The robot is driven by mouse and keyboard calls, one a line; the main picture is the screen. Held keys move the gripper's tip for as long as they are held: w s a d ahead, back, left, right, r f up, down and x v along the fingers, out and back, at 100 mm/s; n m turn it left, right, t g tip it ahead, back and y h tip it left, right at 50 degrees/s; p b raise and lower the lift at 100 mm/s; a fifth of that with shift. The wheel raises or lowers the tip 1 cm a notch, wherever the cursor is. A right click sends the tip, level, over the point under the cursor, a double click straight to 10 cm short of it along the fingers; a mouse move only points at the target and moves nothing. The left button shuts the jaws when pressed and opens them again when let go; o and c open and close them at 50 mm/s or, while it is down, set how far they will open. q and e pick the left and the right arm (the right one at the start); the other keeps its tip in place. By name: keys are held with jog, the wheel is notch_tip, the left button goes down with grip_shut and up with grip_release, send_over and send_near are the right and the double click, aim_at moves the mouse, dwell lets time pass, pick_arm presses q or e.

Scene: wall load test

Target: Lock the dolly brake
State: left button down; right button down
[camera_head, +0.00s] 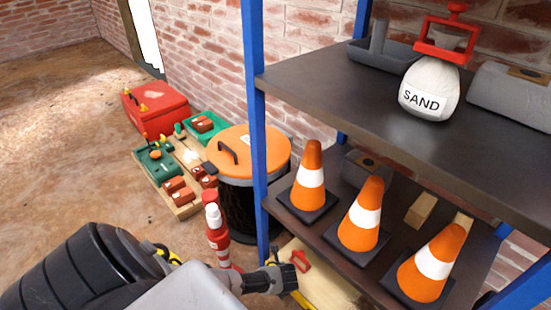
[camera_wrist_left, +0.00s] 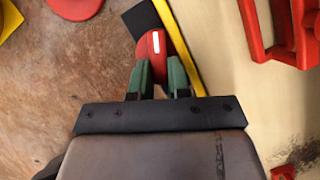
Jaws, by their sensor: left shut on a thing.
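My left gripper (camera_head: 292,278) reaches down beside a pale, yellow-edged surface (camera_head: 325,287) at the foot of the shelf, which looks like the dolly. In the left wrist view the two green fingers of my left gripper (camera_wrist_left: 161,72) are shut on a red lever with a white stripe (camera_wrist_left: 152,46), which looks like the brake lever. The lever sits beside the yellow edge (camera_wrist_left: 181,48) of the pale surface (camera_wrist_left: 225,60). Its lower part is hidden between the fingers. Whether it is locked cannot be told. My right gripper is not in view.
A red frame-like handle (camera_wrist_left: 290,38) lies on the pale surface, close to my left gripper. The blue shelf post (camera_head: 256,130) stands close behind. Cones (camera_head: 360,215) and a sand bag (camera_head: 430,90) fill the shelves. A red-and-white post (camera_head: 214,230) stands near my arm.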

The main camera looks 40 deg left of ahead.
pick_arm(q)
jog(key=shift+w+n+y, duration=0.15)
jog(key=shift+n+y, duration=0.15)
jog(key=shift+n, duration=0.5)
jog(key=shift+g, duration=0.3)
jog(key=c, duration=1.2)
grip_release()
jog(key=shift+o, duration=0.6)
jog(key=shift+w+r, duration=0.1)
jog(key=shift+d, duration=0.1)
